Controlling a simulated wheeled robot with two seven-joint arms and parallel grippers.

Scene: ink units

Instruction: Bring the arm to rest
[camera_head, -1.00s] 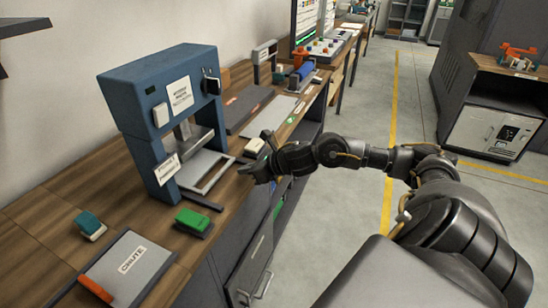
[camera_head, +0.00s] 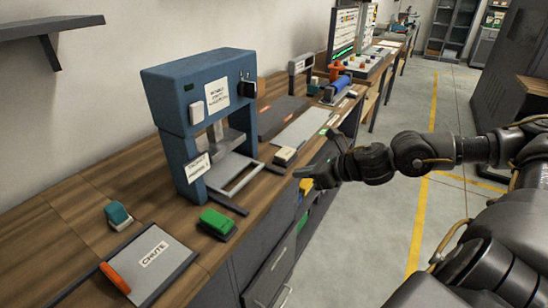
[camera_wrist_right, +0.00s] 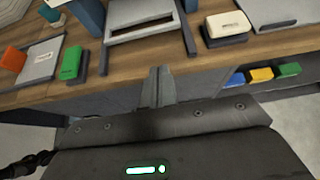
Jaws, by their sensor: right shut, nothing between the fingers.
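My right gripper (camera_head: 303,176) is shut and empty in the head view. It hovers at the bench's front edge, apart from the things on it. Its closed fingers also show in the right wrist view (camera_wrist_right: 158,85), in front of the bench edge. My right arm (camera_head: 420,152) reaches in from the right, roughly level. My left gripper is not in view.
The wooden bench (camera_head: 70,205) carries a blue press (camera_head: 170,105), a green block (camera_head: 216,222), a teal block (camera_head: 118,215), a cream block (camera_head: 284,156) and a grey chute plate (camera_head: 150,262). Open grey floor (camera_head: 385,225) lies to the right.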

